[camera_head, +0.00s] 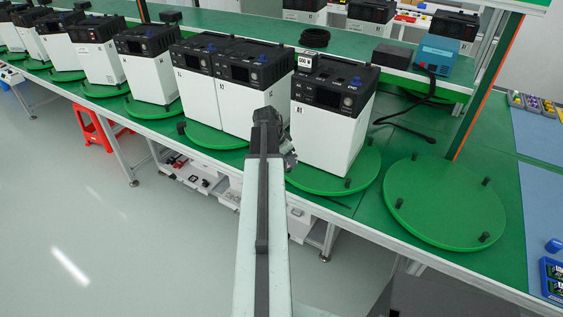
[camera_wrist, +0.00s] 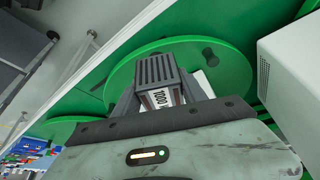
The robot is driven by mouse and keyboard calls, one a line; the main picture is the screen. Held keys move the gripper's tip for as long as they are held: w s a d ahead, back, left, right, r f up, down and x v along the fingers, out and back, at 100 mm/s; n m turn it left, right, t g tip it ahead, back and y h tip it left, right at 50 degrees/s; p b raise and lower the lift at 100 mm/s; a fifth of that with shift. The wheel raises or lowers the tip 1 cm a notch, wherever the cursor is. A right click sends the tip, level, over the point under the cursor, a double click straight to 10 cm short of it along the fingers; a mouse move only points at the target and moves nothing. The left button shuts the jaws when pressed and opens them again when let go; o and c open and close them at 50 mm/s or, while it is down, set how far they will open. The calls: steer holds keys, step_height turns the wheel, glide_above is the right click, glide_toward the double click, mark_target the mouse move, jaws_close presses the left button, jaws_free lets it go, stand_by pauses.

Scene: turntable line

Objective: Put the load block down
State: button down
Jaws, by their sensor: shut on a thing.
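A dark grey ribbed load block (camera_wrist: 157,70) with a white label reading "1000" is between the jaws of my gripper (camera_wrist: 160,100) in the wrist view. My gripper is shut on it, above a green turntable (camera_wrist: 235,72); I cannot tell whether the block touches it. In the head view my gripper (camera_head: 270,125) is in front of the white and black power units, and the held block is mostly hidden there.
An empty round turntable (camera_head: 445,203) with short black pegs lies to the right. A row of power units on turntables runs left. A blue box (camera_head: 436,56) and a black cable (camera_head: 405,118) are behind. A red stool (camera_head: 98,125) stands on the floor.

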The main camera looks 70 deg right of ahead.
steer(key=shift+w+d+f, duration=0.1)
steer(key=shift+w+d, duration=0.2)
steer(key=shift+d, duration=0.3)
steer(key=shift+w+d, duration=0.3)
steer(key=shift+d, duration=0.25)
step_height(320, 180, down, 4)
steer(key=b, duration=0.4)
steer(key=shift+s, duration=0.1)
steer(key=shift+w+r, duration=0.2)
steer(key=shift+r, duration=0.05)
steer(key=shift+a+f, duration=0.1)
steer(key=shift+f, duration=0.05)
steer(key=c, duration=0.6)
jaws_free()
steer(key=shift+s, duration=0.1)
steer(key=shift+c, duration=0.2)
steer(key=shift+r+p, duration=0.5)
steer(key=shift+p, duration=0.05)
steer(key=p+v, duration=1)
steer(key=v, duration=0.1)
